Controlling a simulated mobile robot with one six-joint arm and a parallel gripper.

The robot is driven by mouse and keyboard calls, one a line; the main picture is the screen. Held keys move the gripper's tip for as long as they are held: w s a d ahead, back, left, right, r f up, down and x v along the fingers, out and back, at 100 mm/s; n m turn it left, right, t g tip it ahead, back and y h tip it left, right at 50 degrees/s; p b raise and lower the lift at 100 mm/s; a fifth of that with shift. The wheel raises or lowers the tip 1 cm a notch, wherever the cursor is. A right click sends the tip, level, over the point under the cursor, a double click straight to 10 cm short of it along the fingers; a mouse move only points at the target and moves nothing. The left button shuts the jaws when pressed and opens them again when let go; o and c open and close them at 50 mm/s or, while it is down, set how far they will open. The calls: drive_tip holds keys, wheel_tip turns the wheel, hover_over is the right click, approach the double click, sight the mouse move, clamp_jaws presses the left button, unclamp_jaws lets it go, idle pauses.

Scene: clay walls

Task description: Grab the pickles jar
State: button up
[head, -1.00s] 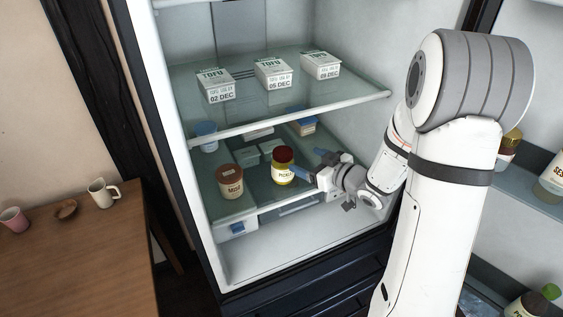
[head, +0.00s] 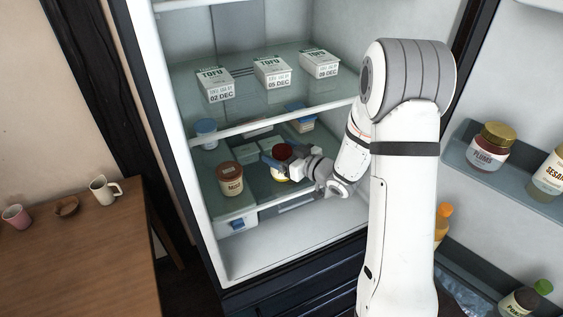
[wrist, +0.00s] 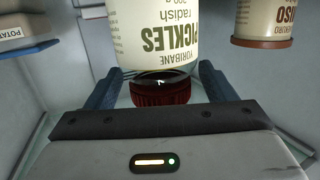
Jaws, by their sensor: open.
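The pickles jar (head: 282,152), with a dark red lid and a pale label, stands on the fridge's lower glass shelf. In the wrist view the jar (wrist: 157,40) appears upside down, its PICKLES label readable and its red lid (wrist: 160,93) nearest my gripper. My gripper (head: 284,161) is in front of the jar and partly hides it. In the wrist view the blue fingers of my gripper (wrist: 160,88) are spread apart, one on each side of the lid, with gaps visible. I cannot tell how deep the jar sits between them.
A miso jar (head: 229,180) stands just left of the pickles jar; it also shows in the wrist view (wrist: 264,18). A blue-lidded tub (head: 301,120) is behind. Tofu boxes (head: 272,71) sit on the shelf above. A plums jar (head: 489,147) is in the door.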

drive_tip(key=shift+c, duration=0.3)
drive_tip(key=c, duration=1.2)
drive_tip(key=shift+c, duration=0.6)
drive_tip(key=shift+r, duration=0.2)
